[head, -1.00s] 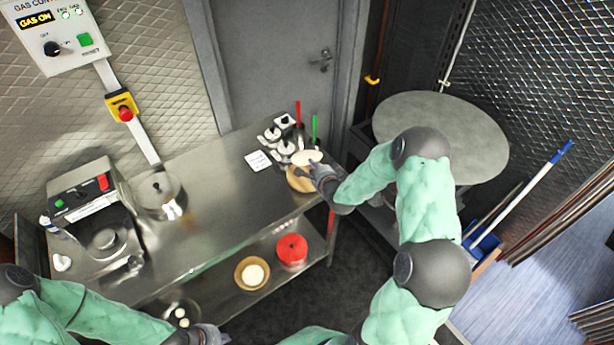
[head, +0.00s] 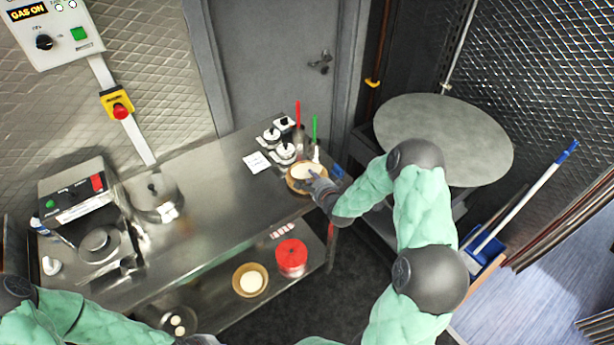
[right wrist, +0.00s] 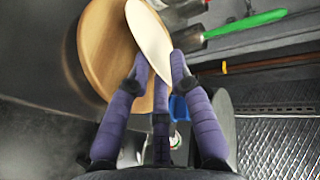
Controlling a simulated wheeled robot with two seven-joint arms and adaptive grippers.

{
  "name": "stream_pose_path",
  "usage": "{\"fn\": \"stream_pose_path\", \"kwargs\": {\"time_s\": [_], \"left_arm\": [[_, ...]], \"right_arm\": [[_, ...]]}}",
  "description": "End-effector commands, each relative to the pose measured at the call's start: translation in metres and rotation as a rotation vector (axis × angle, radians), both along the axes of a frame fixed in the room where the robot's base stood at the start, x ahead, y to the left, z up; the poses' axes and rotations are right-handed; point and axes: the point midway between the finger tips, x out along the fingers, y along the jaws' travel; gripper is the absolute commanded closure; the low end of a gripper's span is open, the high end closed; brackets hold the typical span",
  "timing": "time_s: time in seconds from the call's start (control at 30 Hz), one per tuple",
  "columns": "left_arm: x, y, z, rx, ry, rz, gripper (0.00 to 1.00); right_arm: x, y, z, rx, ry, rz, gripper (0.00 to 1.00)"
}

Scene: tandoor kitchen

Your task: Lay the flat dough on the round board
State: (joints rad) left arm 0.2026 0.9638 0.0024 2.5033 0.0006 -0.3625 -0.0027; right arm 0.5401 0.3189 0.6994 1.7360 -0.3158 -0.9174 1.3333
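The flat dough (head: 301,171) is a pale thin disc over the round wooden board (head: 294,186) at the right end of the steel table. My right gripper (head: 318,182) has its fingers around the dough's near edge. In the right wrist view the dough (right wrist: 148,38) reaches between the purple fingers (right wrist: 160,78) and looks tilted against the board (right wrist: 93,52), overlapping its right part. I cannot tell whether the dough touches the board. My left gripper (head: 203,340) is at the bottom edge, mostly cut off, so its fingers cannot be read.
Lidded pots (head: 284,152) and red and green-handled tools (head: 315,130) stand just behind the board. A white card (head: 257,162) lies left of it. The lower shelf holds a red container (head: 291,257) and a bowl (head: 239,280). The middle of the steel table (head: 215,215) is clear.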

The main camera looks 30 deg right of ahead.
Motion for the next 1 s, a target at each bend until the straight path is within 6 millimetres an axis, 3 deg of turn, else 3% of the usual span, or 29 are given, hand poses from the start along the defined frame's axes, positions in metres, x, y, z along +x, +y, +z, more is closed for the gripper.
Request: {"fn": "stream_pose_path", "kwargs": {"time_s": [0.33,1.0], "left_arm": [[0.0,0.0,0.002,0.0,0.0,0.0,1.0],[0.0,0.0,0.022,0.0,0.0,0.0,1.0]], "right_arm": [[-0.004,0.001,0.002,0.0,0.001,0.0,0.76],[-0.067,0.011,0.026,0.0,0.002,0.0,0.76]]}}
